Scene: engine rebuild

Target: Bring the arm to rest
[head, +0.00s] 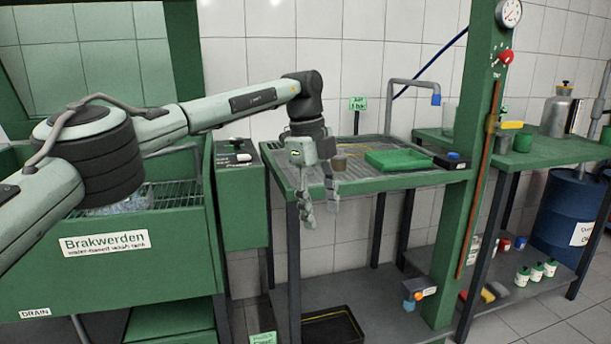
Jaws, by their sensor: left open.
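My left arm reaches in from the left across the green wash tank. Its gripper (320,218) hangs down, open and empty, at the front edge of the green bench (400,184). Its fingers point at the floor and are apart, with nothing between them. The gripper's body covers part of the bench's left end. My right gripper is not in view.
The wash tank (180,240) marked Brakwerden stands left. A black tray (332,327) is below. A blue drum (568,215) stands far right.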

